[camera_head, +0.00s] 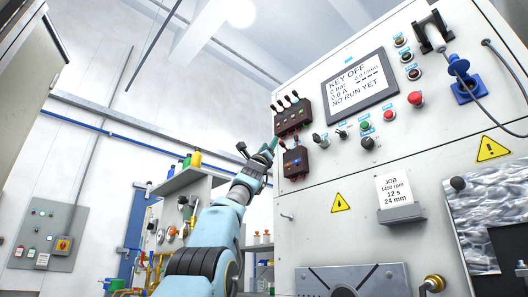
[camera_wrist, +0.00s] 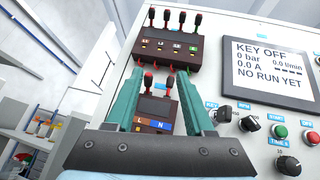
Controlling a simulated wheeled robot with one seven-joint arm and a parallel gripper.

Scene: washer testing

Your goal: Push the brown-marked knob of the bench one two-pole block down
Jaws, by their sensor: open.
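The two-pole block (camera_wrist: 157,108) is a small dark brown box on the bench panel. In the wrist view its left pole carries an L on a brown mark and its right pole an N on a blue mark. Contact cannot be told. In the head view the gripper (camera_head: 266,148) is just left of the block (camera_head: 295,164).
A larger brown block (camera_wrist: 166,50) with several upright levers sits just above. A display (camera_head: 360,82) reads KEY OFF and NO RUN YET. Rotary knobs, a green button (camera_wrist: 279,132) and a red button (camera_head: 415,98) lie to the right. Shelves (camera_head: 180,185) stand left.

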